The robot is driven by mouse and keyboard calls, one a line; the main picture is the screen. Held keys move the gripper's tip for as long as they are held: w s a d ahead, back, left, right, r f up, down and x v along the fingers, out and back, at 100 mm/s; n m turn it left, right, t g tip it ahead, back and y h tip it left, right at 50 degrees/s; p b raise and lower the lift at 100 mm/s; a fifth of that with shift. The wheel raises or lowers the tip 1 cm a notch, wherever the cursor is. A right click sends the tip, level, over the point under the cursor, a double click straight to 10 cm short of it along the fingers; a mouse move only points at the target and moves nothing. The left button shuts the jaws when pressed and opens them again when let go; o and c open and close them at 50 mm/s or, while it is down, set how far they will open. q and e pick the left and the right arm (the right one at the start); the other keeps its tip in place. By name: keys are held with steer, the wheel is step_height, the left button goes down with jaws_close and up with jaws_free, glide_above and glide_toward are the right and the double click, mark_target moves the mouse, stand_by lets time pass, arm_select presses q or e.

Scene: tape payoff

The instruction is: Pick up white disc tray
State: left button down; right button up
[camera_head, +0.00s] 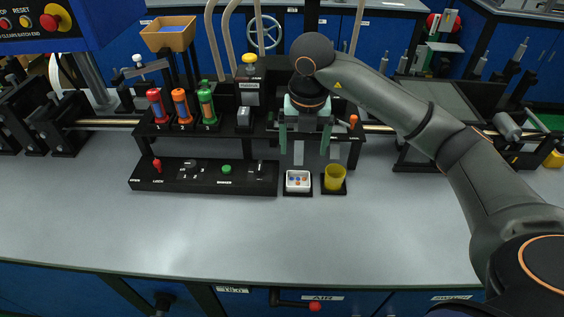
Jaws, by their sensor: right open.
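The white disc tray (298,188) is a small square tray with several small coloured discs in it. It sits on a black base on the grey worktop, a little right of the picture's middle. My right gripper (304,148) points down above and just behind the tray in the picture, with its two greenish fingers apart. No contact with the tray shows, and nothing shows between the fingers. My left gripper is not in view.
A yellow cup (335,178) stands close to the tray's right. A black control panel (205,178) lies to its left. Red, orange and green bottles (181,106) stand on a rack behind. The front worktop (250,240) is clear.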

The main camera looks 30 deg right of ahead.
glide_toward(298, 183)
steer(key=shift+d, duration=0.15)
steer(key=f, duration=0.4)
steer(key=f+p, duration=0.1)
steer(key=f, duration=0.1)
steer(key=shift+w+f, duration=0.25)
steer(key=shift+w, duration=0.15)
steer(key=c, duration=1.1)
steer(key=shift+r, duration=0.15)
